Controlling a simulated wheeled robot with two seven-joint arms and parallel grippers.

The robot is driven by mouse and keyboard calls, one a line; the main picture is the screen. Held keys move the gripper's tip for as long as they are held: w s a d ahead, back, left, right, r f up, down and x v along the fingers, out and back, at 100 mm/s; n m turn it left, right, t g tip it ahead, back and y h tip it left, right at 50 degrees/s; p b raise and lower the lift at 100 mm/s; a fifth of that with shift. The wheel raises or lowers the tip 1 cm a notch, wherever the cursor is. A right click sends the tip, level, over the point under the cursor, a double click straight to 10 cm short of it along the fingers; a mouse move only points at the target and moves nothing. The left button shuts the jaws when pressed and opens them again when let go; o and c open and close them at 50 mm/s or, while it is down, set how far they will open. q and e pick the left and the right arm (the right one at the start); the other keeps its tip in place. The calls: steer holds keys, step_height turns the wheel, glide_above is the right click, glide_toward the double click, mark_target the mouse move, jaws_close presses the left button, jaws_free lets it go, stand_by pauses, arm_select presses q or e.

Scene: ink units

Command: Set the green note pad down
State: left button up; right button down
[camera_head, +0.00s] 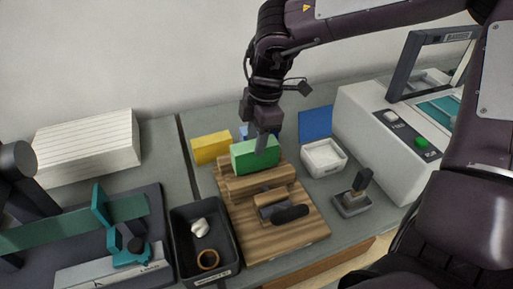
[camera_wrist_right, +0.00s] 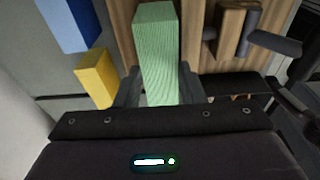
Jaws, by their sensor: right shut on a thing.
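The green note pad (camera_head: 249,158) is a block in the middle of the head view, at the back of a wooden stepped rack (camera_head: 312,228). My right gripper (camera_head: 262,146) comes down on it from above and is shut on it. In the right wrist view the pad (camera_wrist_right: 158,50) stands between the two fingers of my right gripper (camera_wrist_right: 160,90). I cannot tell whether the pad's underside touches the wood. My left gripper is not clearly seen in the head view.
A yellow block (camera_head: 211,147) and a partly hidden blue block (camera_head: 243,132) stand close behind the rack. A black tray (camera_head: 179,225) is to its left. A white box with a blue lid (camera_head: 323,157), a stamp (camera_head: 353,196) and a white machine (camera_head: 372,128) are to its right.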

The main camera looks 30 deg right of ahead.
step_height(320, 180, down, 4)
steer(key=shift+r, duration=0.1)
steer(key=shift+f, duration=0.2)
steer(key=c, duration=0.9)
jaws_free()
steer(key=shift+c, duration=0.2)
steer(key=shift+r, duration=0.15)
step_height(320, 180, up, 12)
steer(key=d, duration=0.1)
steer(key=shift+s+d, duration=0.25)
steer(key=shift+d, duration=0.1)
